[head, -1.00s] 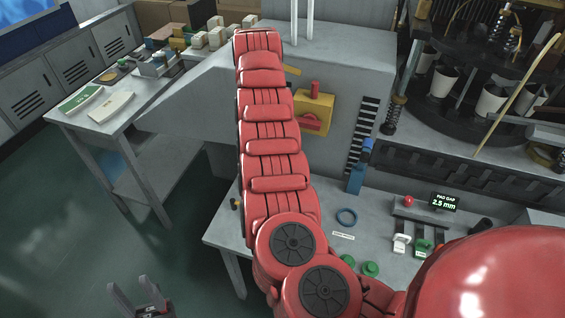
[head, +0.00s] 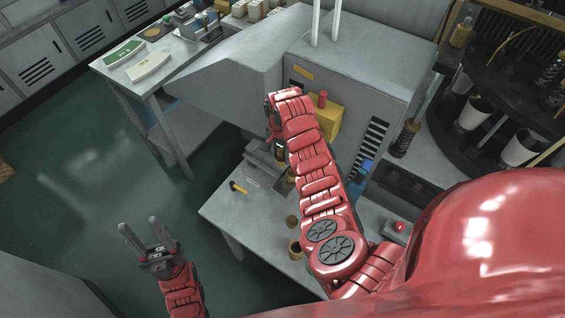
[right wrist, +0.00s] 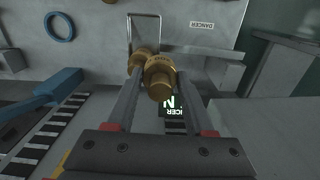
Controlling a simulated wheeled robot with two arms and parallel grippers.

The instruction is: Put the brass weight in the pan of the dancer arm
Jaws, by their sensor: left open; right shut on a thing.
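The brass weight (right wrist: 160,80) is between the fingers of my right gripper (right wrist: 157,72) in the right wrist view. The gripper is shut on it. Another brass-coloured piece (right wrist: 139,57) shows just beyond it; I cannot tell whether it is separate. I cannot clearly make out the dancer arm's pan. In the head view my right gripper (head: 279,155) points down beside the grey machine, partly hidden by my arm. My left gripper (head: 138,236) is open and empty over the floor.
Brass pieces (head: 294,248) stand on the grey bench (head: 228,215), near a yellow-headed item (head: 239,187). The machine housing (head: 265,65) rises behind. A blue ring (right wrist: 60,27) and a blue handle (right wrist: 55,88) show in the right wrist view. A dark display is partly hidden.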

